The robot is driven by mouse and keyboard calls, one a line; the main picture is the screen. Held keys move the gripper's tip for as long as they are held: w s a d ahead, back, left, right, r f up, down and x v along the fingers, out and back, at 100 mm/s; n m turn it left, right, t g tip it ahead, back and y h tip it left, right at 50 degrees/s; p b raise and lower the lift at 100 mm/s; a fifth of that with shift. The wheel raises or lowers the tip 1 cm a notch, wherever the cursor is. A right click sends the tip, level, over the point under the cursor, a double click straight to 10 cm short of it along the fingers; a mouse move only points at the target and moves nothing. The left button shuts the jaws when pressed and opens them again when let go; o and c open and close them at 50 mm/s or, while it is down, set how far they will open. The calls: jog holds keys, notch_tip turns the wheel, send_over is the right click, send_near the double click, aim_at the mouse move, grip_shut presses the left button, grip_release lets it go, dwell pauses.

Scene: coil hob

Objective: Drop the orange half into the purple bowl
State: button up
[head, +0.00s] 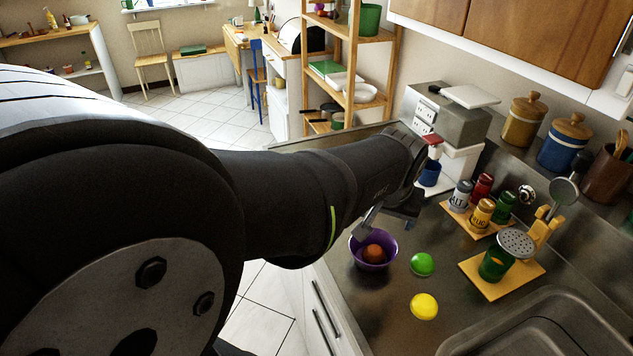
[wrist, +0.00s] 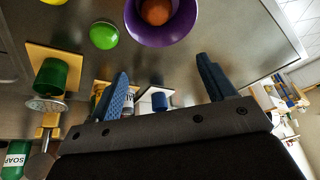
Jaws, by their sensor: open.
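The purple bowl (head: 371,264) stands on the steel counter near its front edge, and it also shows at the top of the wrist view (wrist: 166,40). The orange half (head: 374,253) lies inside the bowl; it shows as a round orange-brown shape in the wrist view (wrist: 156,10). My gripper (head: 376,222) is above and just behind the bowl in the head view. In the wrist view its two blue fingers (wrist: 162,72) are spread wide with nothing between them. The fingers are apart from the orange half.
A green round piece (head: 422,264) and a yellow one (head: 424,306) lie right of the bowl. A wooden board with shakers (head: 482,213), a board with a green cup (head: 496,264), a blue mug (head: 430,173) and a sink (head: 540,325) are further right or behind.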

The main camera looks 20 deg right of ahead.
jog(key=v, duration=1.4)
jog(key=shift+w+d, duration=0.1)
jog(key=x, duration=1.7)
jog(key=shift+f, duration=0.2)
notch_tip(320, 180, up, 2)
jog(key=shift+r, duration=0.15)
